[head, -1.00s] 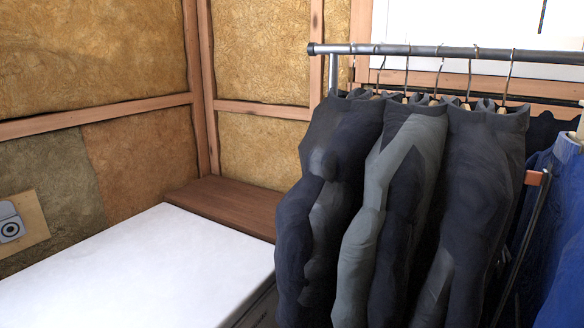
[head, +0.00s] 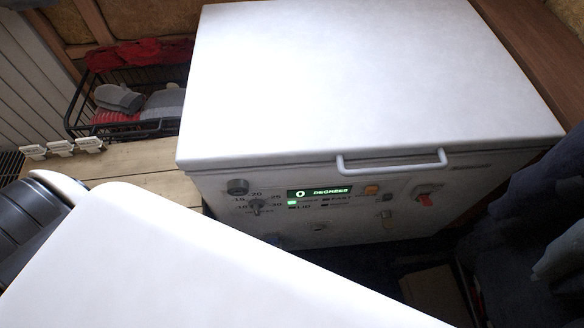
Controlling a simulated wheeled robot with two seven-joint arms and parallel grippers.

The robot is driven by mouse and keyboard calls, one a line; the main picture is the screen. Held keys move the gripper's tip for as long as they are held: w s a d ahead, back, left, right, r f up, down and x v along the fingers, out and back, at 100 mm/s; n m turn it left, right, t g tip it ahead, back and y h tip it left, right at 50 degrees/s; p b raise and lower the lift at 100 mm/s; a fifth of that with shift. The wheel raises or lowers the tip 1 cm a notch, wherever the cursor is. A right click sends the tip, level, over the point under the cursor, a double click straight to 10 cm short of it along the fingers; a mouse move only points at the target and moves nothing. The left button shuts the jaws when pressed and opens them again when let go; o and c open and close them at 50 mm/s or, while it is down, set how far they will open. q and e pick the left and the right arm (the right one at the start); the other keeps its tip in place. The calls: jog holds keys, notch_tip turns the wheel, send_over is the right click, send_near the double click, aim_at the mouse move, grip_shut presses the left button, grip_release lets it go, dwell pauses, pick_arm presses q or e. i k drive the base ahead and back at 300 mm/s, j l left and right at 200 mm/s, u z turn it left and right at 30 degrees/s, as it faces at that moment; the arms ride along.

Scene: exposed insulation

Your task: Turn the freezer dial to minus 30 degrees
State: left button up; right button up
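The white chest freezer (head: 460,180) stands in the middle of the head view, its lid (head: 370,75) shut, with a white bar handle (head: 392,163) at the front. The small freezer dial (head: 256,208) is at the left of the front panel, ringed by numbers that appear to run from 10 to 30. Its pointer is too small to read. The green display (head: 319,193) beside it reads 0 DEGREES. Neither of my grippers is in view.
A red switch (head: 425,199) and an orange button (head: 371,190) are on the panel. A black wire basket (head: 160,128) with gloves stands behind a wooden surface (head: 130,170) at left. Dark clothes (head: 540,220) hang close at right. A large white shape fills the lower left foreground.

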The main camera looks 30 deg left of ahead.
aim_at(256, 204)
jog(key=u, duration=1.2)
